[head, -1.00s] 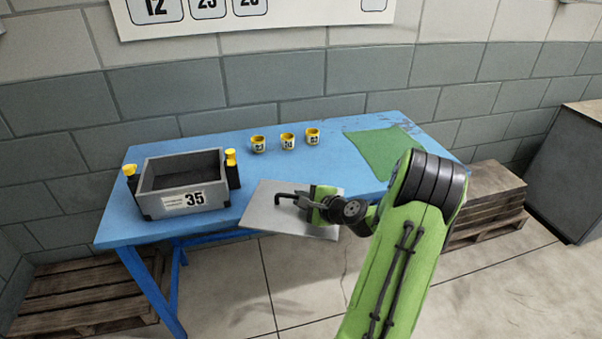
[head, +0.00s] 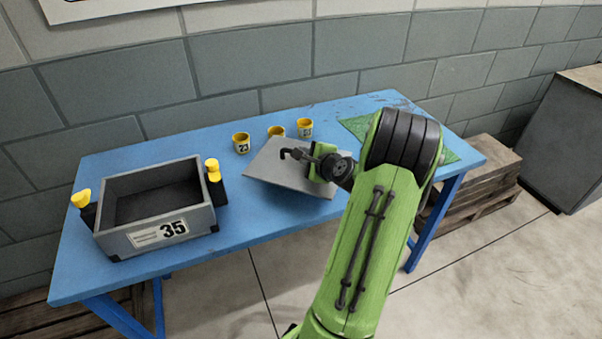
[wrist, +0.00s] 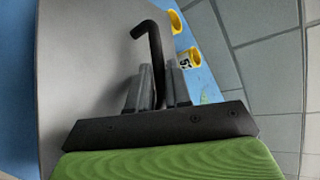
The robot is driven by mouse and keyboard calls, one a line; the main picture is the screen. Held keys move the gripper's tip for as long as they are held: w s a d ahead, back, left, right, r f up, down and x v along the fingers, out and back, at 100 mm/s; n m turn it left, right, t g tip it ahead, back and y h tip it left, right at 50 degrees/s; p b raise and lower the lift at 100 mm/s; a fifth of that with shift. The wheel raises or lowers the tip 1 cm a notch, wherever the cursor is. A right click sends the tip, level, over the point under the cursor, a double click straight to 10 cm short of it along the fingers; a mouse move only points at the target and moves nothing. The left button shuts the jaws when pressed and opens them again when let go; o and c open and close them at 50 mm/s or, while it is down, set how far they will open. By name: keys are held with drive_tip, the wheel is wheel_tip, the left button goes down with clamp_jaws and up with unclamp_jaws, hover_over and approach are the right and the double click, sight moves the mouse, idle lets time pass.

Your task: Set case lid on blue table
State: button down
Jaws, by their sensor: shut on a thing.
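The case lid (head: 270,170) is a flat grey plate with a bent black handle. My gripper (head: 310,158) is shut on that handle, and the lid lies over the middle of the blue table (head: 245,223). In the wrist view the lid (wrist: 85,80) fills the left and middle, and the fingers of my gripper (wrist: 158,88) close around the black handle (wrist: 152,45). I cannot tell whether the lid touches the table. The open grey case (head: 198,229), marked 35, stands on the table's left part.
Several yellow cups stand behind the lid: one numbered cup (head: 241,143), one partly hidden (head: 276,132), one at right (head: 305,127). A green mat (head: 354,126) lies at the table's right, partly behind my arm. Pallets (head: 487,172) stand right of the table. The front middle is clear.

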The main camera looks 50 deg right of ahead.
wheel_tip(320, 180, down, 5)
drive_tip(key=shift+w+r+b, duration=0.15)
drive_tip(key=shift+b, duration=0.7)
drive_tip(key=shift+r, duration=0.1)
drive_tip(key=c, duration=1.1)
unclamp_jaws()
drive_tip(key=shift+o, duration=0.2)
